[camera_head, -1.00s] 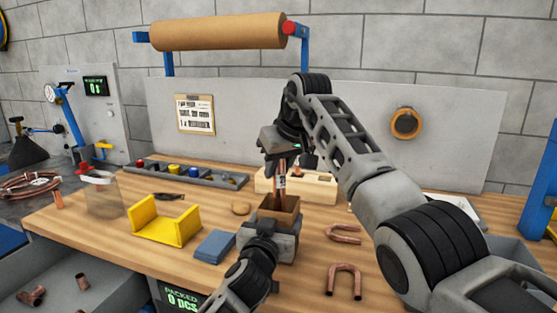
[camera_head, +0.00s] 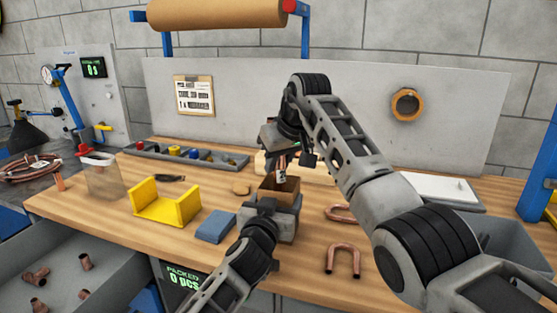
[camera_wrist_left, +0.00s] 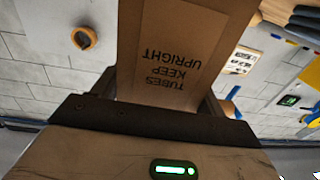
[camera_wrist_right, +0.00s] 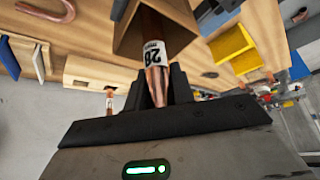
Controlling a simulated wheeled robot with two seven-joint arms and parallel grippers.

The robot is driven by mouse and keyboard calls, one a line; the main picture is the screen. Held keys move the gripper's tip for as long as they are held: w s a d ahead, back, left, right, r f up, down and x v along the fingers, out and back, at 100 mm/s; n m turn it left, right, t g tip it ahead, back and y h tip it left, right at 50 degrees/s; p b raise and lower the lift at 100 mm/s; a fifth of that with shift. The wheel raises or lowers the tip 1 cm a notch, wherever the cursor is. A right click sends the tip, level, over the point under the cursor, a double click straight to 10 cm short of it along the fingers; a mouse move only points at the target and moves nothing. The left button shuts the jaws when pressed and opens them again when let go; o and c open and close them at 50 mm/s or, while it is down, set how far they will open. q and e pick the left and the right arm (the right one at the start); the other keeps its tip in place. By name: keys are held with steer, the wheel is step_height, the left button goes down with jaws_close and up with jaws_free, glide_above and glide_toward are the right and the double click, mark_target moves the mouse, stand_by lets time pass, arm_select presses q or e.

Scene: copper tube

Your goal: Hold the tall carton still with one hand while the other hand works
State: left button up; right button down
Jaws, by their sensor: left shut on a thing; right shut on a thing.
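The tall carton (camera_head: 288,198) is a brown open-topped box standing on the bench. In the left wrist view the carton (camera_wrist_left: 180,50) shows printed words about keeping tubes upright. My left gripper (camera_head: 268,210) is shut on the carton, with a finger on each side of it. My right gripper (camera_head: 281,150) is above the carton, shut on a copper tube (camera_head: 281,174) with a white label. In the right wrist view the tube (camera_wrist_right: 155,55) carries the number 28 and its far end is at the carton's mouth. How deep it reaches is hidden.
A blue block (camera_head: 216,226) and a yellow cradle (camera_head: 166,206) lie left of the carton. Bent copper tubes (camera_head: 344,258) lie to the right. A pale wooden block (camera_head: 262,163) is behind. A parts tray (camera_head: 185,153) lies at the back left. Front bench is partly clear.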

steer(key=shift+w+d, duration=0.1)
steer(key=shift+w+d, duration=0.3)
steer(key=shift+d, duration=0.2)
steer(key=shift+w+d, duration=0.25)
steer(key=shift+d, duration=0.2)
steer(key=c, duration=1.1)
jaws_free()
steer(key=v, duration=1.2)
arm_select(q)
steer(key=o, duration=1.1)
steer(key=shift+s, duration=0.1)
